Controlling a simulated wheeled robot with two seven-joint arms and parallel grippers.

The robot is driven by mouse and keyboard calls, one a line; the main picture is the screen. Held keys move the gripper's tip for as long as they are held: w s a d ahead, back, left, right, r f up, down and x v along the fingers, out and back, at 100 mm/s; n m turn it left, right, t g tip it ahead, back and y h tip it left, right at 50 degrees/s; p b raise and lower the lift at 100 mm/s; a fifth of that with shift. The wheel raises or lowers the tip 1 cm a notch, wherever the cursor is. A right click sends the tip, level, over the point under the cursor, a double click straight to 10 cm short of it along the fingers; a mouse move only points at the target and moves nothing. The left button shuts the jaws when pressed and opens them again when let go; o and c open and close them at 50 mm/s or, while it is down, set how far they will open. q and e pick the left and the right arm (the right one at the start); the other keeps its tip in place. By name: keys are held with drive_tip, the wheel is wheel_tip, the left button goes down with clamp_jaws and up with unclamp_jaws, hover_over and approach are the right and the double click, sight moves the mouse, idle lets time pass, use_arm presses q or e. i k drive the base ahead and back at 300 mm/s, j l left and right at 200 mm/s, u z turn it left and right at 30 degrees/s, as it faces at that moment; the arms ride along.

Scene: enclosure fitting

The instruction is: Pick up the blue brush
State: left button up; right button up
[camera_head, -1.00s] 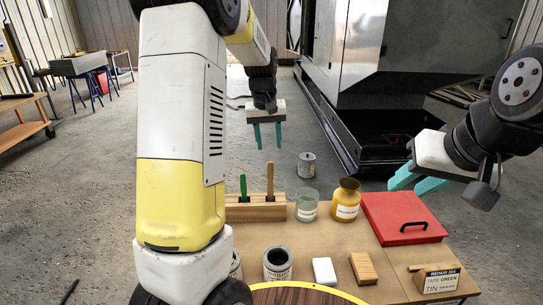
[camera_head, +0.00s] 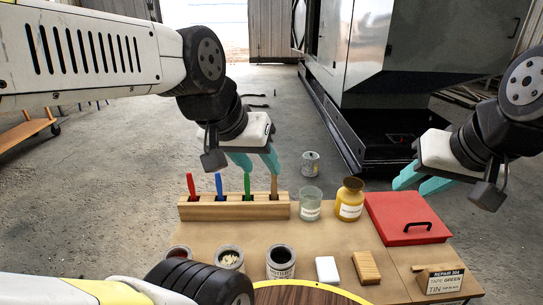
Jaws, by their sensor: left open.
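The blue brush (camera_head: 219,185) stands upright in a wooden rack (camera_head: 235,211) at the back left of the table, with only its blue handle showing. A red brush (camera_head: 191,184) is to its left. A green brush (camera_head: 247,184) and a wooden-handled brush (camera_head: 274,186) are to its right. My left gripper (camera_head: 257,164) is open and empty, above and behind the right half of the rack, right of the blue brush. My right gripper (camera_head: 412,186) is over the red box at the right, its teal fingers apart and empty.
A glass jar (camera_head: 310,205), a yellow bottle (camera_head: 349,200) and a red box (camera_head: 402,219) stand right of the rack. Open tins (camera_head: 280,262), a white block (camera_head: 327,270) and a sponge-like block (camera_head: 366,268) are in front. The table between rack and tins is clear.

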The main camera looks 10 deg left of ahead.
sight(218, 180)
drive_tip(key=z, duration=0.45)
drive_tip(key=j+z, duration=0.15)
drive_tip(key=z, duration=0.75)
drive_tip(key=k+z, duration=0.1)
drive_tip(key=z, duration=0.35)
drive_tip(key=j+z, duration=0.1)
drive_tip(key=z, duration=0.35)
drive_tip(key=k+z, duration=0.1)
drive_tip(key=k, duration=0.15)
drive_tip(key=u, duration=2.85)
drive_tip(key=j+u, duration=0.1)
drive_tip(key=u, duration=0.25)
drive_tip(key=j+u, duration=0.15)
drive_tip(key=u, duration=0.25)
drive_tip(key=j+u, duration=0.1)
drive_tip(key=u, duration=0.25)
